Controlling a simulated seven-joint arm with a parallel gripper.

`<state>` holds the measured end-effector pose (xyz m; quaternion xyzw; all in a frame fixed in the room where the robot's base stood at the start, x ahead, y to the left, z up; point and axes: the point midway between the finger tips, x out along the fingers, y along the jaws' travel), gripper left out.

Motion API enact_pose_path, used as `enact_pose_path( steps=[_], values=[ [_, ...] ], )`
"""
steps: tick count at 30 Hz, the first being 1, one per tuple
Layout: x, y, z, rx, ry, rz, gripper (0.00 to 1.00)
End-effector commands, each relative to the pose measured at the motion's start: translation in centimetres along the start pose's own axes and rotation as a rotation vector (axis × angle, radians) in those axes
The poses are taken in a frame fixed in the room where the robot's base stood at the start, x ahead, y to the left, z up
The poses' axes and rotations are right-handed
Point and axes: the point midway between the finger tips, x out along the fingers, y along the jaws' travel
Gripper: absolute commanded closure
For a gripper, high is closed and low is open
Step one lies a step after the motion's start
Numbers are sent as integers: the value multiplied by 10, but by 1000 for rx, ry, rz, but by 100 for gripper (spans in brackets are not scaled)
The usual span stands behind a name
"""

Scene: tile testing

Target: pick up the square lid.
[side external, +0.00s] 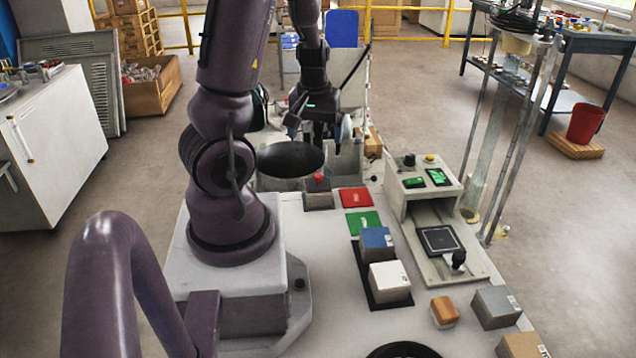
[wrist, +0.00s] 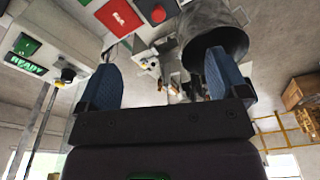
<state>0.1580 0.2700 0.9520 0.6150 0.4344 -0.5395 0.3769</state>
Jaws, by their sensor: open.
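My gripper (side external: 320,128) is at the far end of the white bench, above and beside a dark round bin (side external: 290,158). In the wrist view its two blue-padded fingers (wrist: 163,75) are spread wide with nothing between them. I cannot surely pick out a square lid. A flat dark square plate with a pale border (side external: 438,240) lies in the test machine (side external: 408,190), well to the right of and nearer than my gripper. The area under my gripper is partly hidden by the fingers and the bin.
Red (side external: 355,198) and green (side external: 363,223) panels lie on the bench. A blue-topped block (side external: 377,243) and white block (side external: 389,280) stand on a black tray (side external: 366,291). Grey (side external: 496,307) and orange (side external: 445,312) blocks are at the near right. A black knob (side external: 458,258) stands beside the plate.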

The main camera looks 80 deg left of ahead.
Motion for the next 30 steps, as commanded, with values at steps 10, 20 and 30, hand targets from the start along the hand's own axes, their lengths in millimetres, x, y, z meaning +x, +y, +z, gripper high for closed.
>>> enact_pose_path(
  steps=[10, 20, 30],
  values=[
    [55, 2, -1, 4, 11, 3, 8],
    [84, 4, -1, 9, 14, 6, 8],
    [126, 7, 1, 10, 15, 7, 8]
  ],
)
